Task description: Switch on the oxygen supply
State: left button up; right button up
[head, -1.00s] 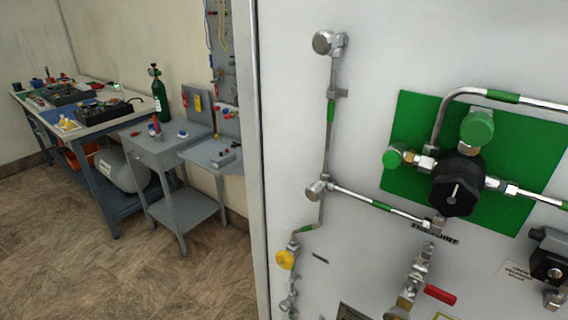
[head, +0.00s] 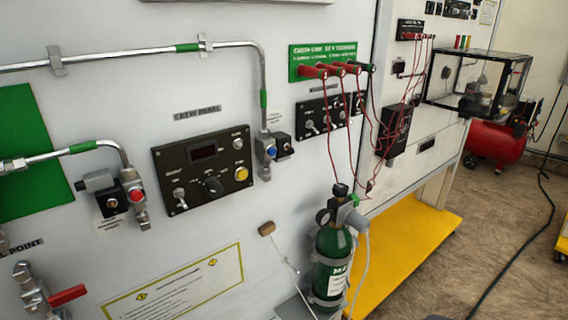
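A red lever handle (head: 67,295) is at the lower left. A green oxygen bottle (head: 332,262) with a gauge and regulator on top stands at the board's foot. Neither gripper is in view.
A yellow platform (head: 405,240) juts out at the right. A red compressor (head: 494,140) stands behind, and a dark hose (head: 510,262) crosses the floor.

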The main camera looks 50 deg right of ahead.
aim_at(183, 204)
jog(key=k+l+z, duration=0.15)
jog(key=z, duration=0.8)
